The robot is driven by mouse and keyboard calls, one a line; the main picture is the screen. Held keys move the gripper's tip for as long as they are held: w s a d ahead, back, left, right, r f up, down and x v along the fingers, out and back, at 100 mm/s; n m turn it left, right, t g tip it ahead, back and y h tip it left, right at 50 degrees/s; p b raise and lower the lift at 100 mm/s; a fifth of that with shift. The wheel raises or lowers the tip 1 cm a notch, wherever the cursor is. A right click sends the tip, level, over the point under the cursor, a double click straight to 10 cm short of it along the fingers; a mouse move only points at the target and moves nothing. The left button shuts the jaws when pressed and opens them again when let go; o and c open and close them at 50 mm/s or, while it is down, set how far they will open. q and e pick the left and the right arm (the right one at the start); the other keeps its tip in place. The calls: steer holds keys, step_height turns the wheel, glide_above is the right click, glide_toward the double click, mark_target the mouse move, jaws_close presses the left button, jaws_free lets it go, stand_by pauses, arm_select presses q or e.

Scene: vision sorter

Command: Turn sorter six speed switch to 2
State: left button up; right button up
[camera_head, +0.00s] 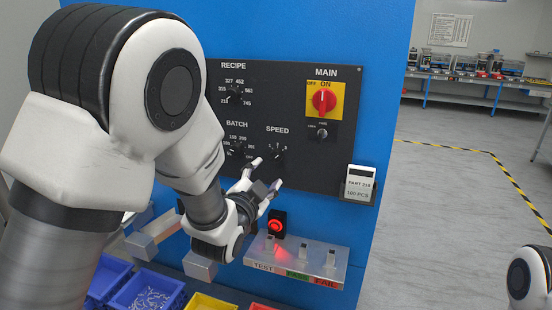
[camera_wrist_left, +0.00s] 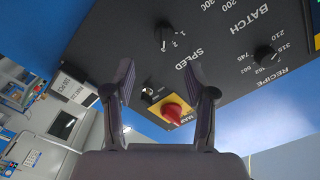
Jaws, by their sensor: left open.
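The black SPEED switch (camera_head: 277,151) sits on the dark control panel, under its SPEED label and right of the BATCH switch. In the left wrist view the SPEED switch (camera_wrist_left: 165,38) shows upside down, beyond the fingertips, with small numbers beside it. I cannot tell clearly which number it points to. My left gripper (camera_head: 268,172) is open and empty, just below the switch and apart from it. Its two fingers show spread in the left wrist view (camera_wrist_left: 160,68). My right gripper is out of view; only part of my right arm shows at the lower right.
The BATCH switch (camera_head: 237,149), RECIPE switch (camera_head: 235,95) and red MAIN switch (camera_head: 323,100) are on the same panel. A part display (camera_head: 359,184) sticks out at right. Below are a lit red button (camera_head: 276,224) and a ledge (camera_head: 311,250) with small switches.

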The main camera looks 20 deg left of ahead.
mark_target(276, 157)
arm_select(q)
steer(key=w+p, duration=0.1)
steer(key=w, duration=0.1)
steer(key=w+p, duration=0.1)
steer(key=w, duration=0.1)
steer(key=w+p, duration=0.1)
steer(key=w, duration=0.2)
steer(key=shift+w+r, duration=0.1)
steer(key=shift+r, duration=0.25)
steer(key=shift+w+f+p, duration=0.1)
steer(key=shift+w+p, duration=0.25)
steer(key=shift+w, duration=0.05)
steer(key=shift+s, duration=0.1)
jaws_close()
